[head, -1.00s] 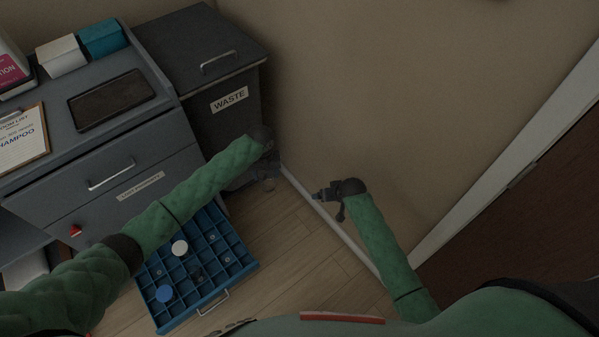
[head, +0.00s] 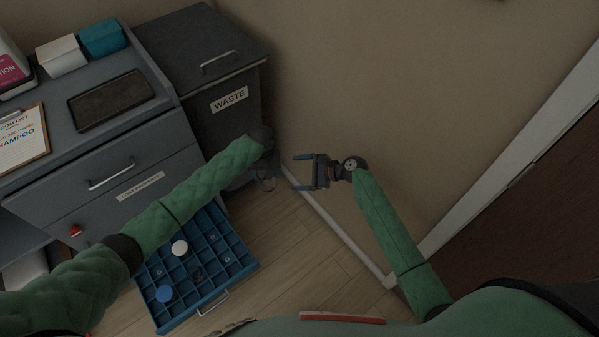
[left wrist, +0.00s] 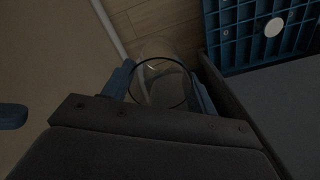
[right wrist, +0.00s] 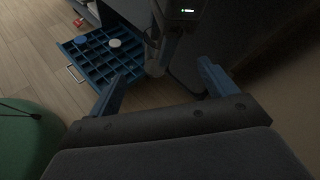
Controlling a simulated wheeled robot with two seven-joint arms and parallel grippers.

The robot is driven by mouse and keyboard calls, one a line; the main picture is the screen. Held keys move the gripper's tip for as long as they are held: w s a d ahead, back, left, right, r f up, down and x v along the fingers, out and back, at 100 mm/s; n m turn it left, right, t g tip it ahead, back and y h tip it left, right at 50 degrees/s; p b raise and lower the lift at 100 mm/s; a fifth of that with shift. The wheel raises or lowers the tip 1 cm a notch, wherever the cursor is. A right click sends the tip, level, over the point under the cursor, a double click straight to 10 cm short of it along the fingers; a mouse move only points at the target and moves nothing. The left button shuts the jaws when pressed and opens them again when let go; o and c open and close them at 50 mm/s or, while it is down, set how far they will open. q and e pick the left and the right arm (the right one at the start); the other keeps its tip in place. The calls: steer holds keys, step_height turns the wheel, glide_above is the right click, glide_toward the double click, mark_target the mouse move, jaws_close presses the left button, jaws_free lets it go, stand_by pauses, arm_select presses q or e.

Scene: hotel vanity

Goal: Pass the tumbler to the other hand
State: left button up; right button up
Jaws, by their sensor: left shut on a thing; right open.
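The tumbler (left wrist: 158,62) is clear glass, seen between the blue fingers of my left gripper (left wrist: 160,84) in the left wrist view. My left gripper is shut on it. In the head view the tumbler (head: 267,184) shows faintly below the left wrist, in front of the waste bin. My right gripper (head: 302,172) is open and empty, just to the right of the tumbler and apart from it, its fingers pointing left. In the right wrist view the left gripper and the faint tumbler (right wrist: 155,66) are ahead, between the open right fingers.
A waste bin (head: 228,98) stands behind the left gripper, beside a grey drawer cabinet (head: 100,178). A blue compartment tray (head: 222,293) sits low at left. The wall (head: 400,110) is close behind the right gripper. Wooden floor is open below.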

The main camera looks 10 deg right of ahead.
steer(key=m, duration=0.4)
glide_toward(258, 174)
steer(key=x, duration=0.4)
steer(key=f+x, duration=0.1)
steer(key=x, duration=0.1)
steer(key=shift+w+d, duration=0.15)
steer(key=shift+d, duration=0.15)
steer(key=c, duration=1)
arm_select(q)
steer(key=o, duration=1.3)
arm_select(e)
steer(key=shift+r, duration=0.1)
steer(key=shift+c, duration=0.8)
arm_select(q)
steer(key=shift+o, duration=0.8)
